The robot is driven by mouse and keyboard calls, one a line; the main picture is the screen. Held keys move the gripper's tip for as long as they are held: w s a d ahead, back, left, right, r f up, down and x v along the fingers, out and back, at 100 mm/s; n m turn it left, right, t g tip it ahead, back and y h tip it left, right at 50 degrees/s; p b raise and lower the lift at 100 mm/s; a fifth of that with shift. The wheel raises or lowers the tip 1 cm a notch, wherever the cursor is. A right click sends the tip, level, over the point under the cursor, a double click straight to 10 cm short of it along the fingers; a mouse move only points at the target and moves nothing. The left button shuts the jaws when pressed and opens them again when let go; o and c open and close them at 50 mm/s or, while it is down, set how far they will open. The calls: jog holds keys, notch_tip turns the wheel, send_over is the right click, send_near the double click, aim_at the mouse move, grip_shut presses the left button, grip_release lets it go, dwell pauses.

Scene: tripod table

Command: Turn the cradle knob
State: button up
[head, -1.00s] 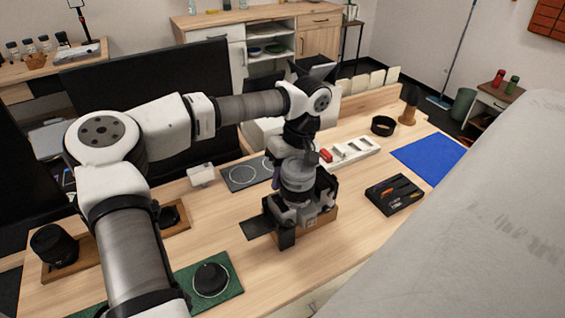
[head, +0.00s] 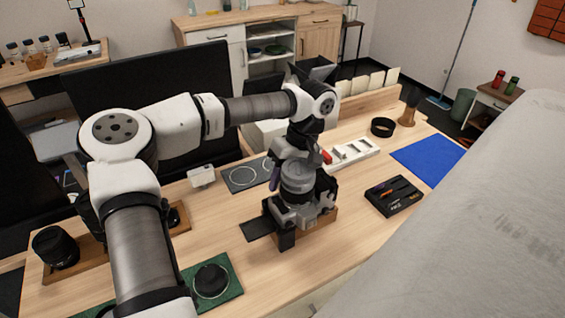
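My gripper (head: 303,218) points down over a wooden block (head: 324,225) near the middle of the table. This block may be part of the cradle, but the gripper and wrist cover most of it. A dark flat plate (head: 257,229) sticks out to the left of the gripper. I cannot make out the knob; it may be hidden behind the gripper. One dark finger shows at the front left of the gripper. I cannot tell whether the fingers are open or shut on something.
A black tray with tools (head: 394,196) lies to the right, a blue mat (head: 428,155) beyond it. A white slotted holder (head: 352,153) and black ring (head: 383,127) stand behind. A green mat (head: 228,273) with a black disc (head: 211,281) and a black lens (head: 55,247) are left.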

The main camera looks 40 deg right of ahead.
jog(key=p+v, duration=0.3)
jog(key=v, duration=0.2)
dwell(0.3)
dwell(0.4)
